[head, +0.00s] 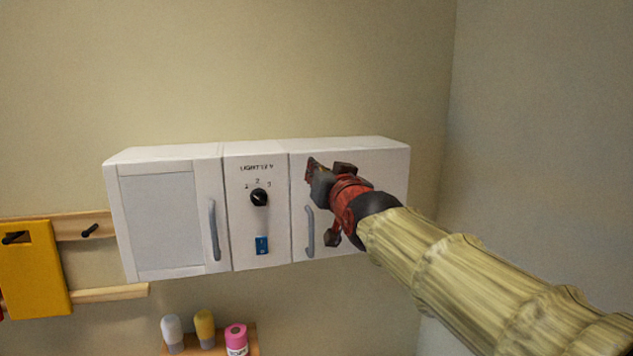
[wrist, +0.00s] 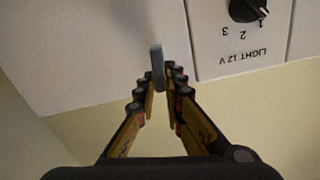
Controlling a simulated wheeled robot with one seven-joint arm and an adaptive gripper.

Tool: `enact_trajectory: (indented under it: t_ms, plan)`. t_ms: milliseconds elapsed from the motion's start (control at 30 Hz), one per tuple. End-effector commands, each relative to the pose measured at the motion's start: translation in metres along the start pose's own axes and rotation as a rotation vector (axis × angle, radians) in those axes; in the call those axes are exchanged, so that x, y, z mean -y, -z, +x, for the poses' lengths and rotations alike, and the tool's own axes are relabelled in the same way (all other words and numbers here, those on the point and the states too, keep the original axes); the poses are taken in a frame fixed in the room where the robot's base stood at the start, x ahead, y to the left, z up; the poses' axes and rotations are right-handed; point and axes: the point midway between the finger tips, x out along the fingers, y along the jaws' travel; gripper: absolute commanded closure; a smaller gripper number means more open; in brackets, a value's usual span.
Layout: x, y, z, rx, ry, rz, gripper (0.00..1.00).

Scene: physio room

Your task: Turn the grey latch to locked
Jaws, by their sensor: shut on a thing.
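The grey latch (wrist: 157,64) shows in the wrist view as a narrow grey tab seen nearly end-on, standing out from the white cabinet front. My gripper (wrist: 161,84) is shut on it, with one finger on each side. In the head view my gripper (head: 313,171) is at the upper left of the right-hand cabinet door (head: 382,170) and hides the latch. Any locked or unlocked marking is not visible, so I cannot tell which setting it stands at.
Left of my gripper is a panel with a black knob (head: 259,197) and a blue switch (head: 262,245). A curved grey handle (head: 309,232) is just below my gripper. Bottles (head: 204,328) stand on a shelf below. A yellow board (head: 33,270) hangs left. The wall right of the cabinet is bare.

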Motion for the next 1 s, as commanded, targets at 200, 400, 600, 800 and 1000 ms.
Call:
enact_trajectory:
  t_ms: [200, 400, 600, 800, 1000]
  plan:
    - [-0.006, -0.004, 0.0, -0.005, -0.001, 0.194, 1.0]
    - [-0.009, -0.004, 0.0, -0.002, -0.001, 0.384, 1.0]
    - [-0.012, -0.005, 0.0, 0.0, -0.001, 0.574, 1.0]
    - [-0.015, -0.008, 0.0, 0.0, -0.001, 0.765, 1.0]
    - [-0.018, -0.011, 0.001, 0.0, -0.002, 0.953, 1.0]
